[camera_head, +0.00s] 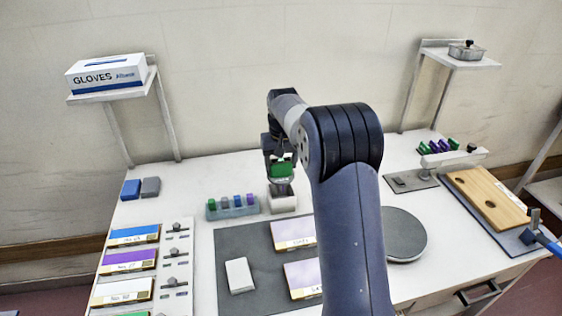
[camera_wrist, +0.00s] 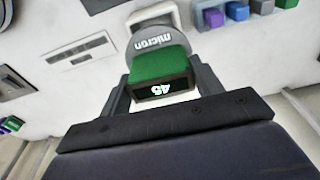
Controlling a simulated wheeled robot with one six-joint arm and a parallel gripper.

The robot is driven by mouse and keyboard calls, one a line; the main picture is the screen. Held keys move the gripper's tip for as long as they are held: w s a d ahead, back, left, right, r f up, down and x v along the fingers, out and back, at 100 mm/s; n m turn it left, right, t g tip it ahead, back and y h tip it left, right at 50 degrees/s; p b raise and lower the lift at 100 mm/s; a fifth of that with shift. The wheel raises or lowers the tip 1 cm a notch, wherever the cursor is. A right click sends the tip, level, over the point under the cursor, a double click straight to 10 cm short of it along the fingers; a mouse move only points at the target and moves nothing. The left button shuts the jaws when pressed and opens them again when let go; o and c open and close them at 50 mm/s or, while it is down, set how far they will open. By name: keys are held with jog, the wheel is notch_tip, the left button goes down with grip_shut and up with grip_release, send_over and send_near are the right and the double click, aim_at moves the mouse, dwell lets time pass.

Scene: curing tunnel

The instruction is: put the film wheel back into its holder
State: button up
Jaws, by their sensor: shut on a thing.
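The film wheel has a green grip block (camera_wrist: 160,72) marked 45 and a grey disc (camera_wrist: 152,38) lettered "micron". My gripper (camera_wrist: 161,85) is shut on the green block, with one finger on each side. In the head view, the green block (camera_head: 283,170) hangs under my gripper (camera_head: 281,158), upright with the disc below it. The white holder (camera_head: 283,203) is directly below the disc. In the wrist view, the holder (camera_wrist: 172,14) shows behind the disc's edge. I cannot tell whether the disc's lower edge is inside the holder's slot.
A rack (camera_head: 233,211) of small coloured blocks stands close left of the holder. A dark mat (camera_head: 245,250) with panels lies in front. A grey round plate (camera_head: 403,236) and a wooden board (camera_head: 487,198) are to the right. My arm hides part of the table.

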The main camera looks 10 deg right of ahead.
aim_at(281, 176)
jog(key=shift+f+b, duration=1.4)
jog(key=shift+f, duration=1.15)
jog(key=shift+f, duration=0.25)
jog(key=o, duration=1.5)
jog(key=shift+o, duration=0.2)
jog(key=shift+r, duration=0.1)
jog(key=shift+r+p, duration=2.85)
jog(key=shift+r, duration=0.6)
jog(key=shift+f, duration=0.15)
